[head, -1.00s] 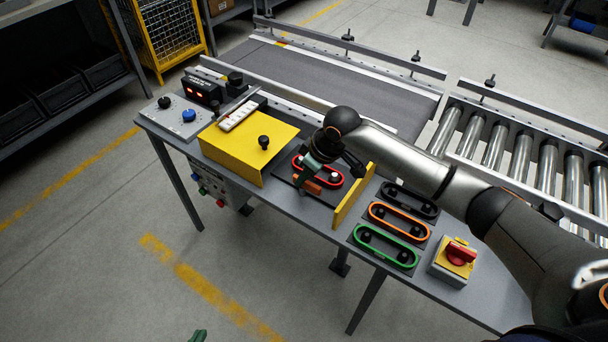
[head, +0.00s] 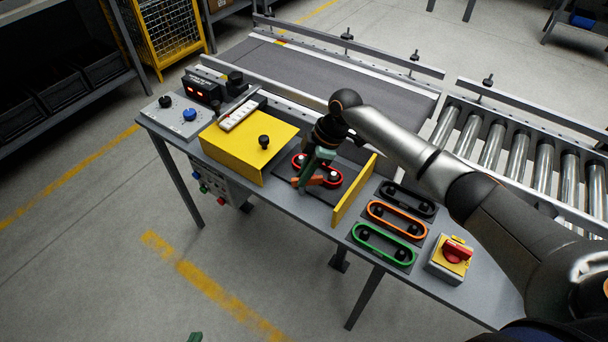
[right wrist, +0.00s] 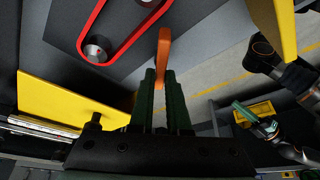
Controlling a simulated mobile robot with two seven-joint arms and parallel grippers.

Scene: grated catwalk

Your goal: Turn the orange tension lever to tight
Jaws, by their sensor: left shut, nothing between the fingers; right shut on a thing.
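The orange tension lever (right wrist: 164,48) shows in the right wrist view, its lower end between the green fingers. My right gripper (right wrist: 160,85) is shut on it. In the head view, my right gripper (head: 308,176) is low over the dark plate, beside the red belt (head: 335,173), and partly hides the lever (head: 318,181). The red belt (right wrist: 85,38) runs around two pulleys, to the left of the lever in the wrist view. No tight mark is readable. My left gripper (head: 196,337) barely shows at the head view's bottom edge, away from the table; it is shut and empty.
A yellow box cover (head: 245,150) stands left of the red belt and an upright yellow plate (head: 353,192) right of it. Black, orange (head: 397,220) and green belts lie farther right, near a red rotary switch (head: 457,251). A conveyor (head: 350,85) runs behind.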

